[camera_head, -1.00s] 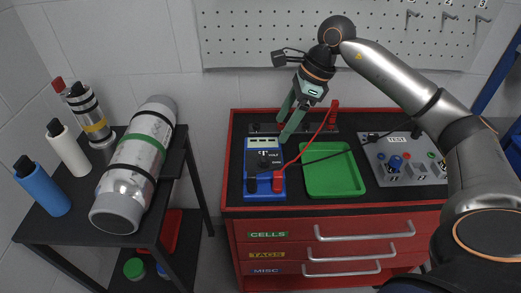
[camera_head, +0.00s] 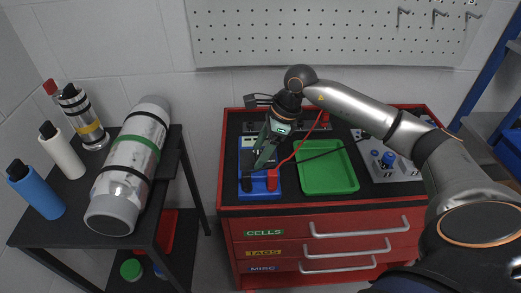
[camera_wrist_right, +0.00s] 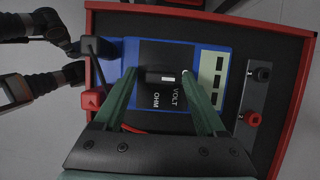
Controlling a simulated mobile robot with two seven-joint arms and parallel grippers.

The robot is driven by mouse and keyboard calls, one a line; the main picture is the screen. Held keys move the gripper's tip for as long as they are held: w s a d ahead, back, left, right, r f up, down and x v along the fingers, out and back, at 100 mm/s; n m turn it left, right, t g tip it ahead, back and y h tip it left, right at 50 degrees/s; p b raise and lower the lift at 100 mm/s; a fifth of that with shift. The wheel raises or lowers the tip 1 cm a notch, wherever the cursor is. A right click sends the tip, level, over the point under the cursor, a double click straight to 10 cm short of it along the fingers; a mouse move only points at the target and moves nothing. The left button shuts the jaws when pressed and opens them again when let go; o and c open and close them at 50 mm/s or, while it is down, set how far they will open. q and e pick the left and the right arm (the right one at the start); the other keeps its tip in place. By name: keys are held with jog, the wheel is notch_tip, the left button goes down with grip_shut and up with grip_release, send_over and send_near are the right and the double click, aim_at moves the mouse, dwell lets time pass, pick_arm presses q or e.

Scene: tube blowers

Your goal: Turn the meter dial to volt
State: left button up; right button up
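The meter is a blue box (camera_head: 259,188) on the dark top of the red cabinet, with a black plug and a red plug at its front. My right gripper (camera_head: 262,160) is over the meter, pointing down. In the wrist view its green fingers (camera_wrist_right: 158,80) are apart, one on each side of the dial; I cannot tell whether they touch it. My left gripper is not in view.
A green tray (camera_head: 328,174) lies right of the meter, with red and black leads near it. A grey test box (camera_head: 389,174) stands further right. A black side table (camera_head: 80,228) at the left holds a large metal cylinder (camera_head: 130,165) and several bottles.

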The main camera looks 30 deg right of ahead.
grip_shut()
dwell(0.3)
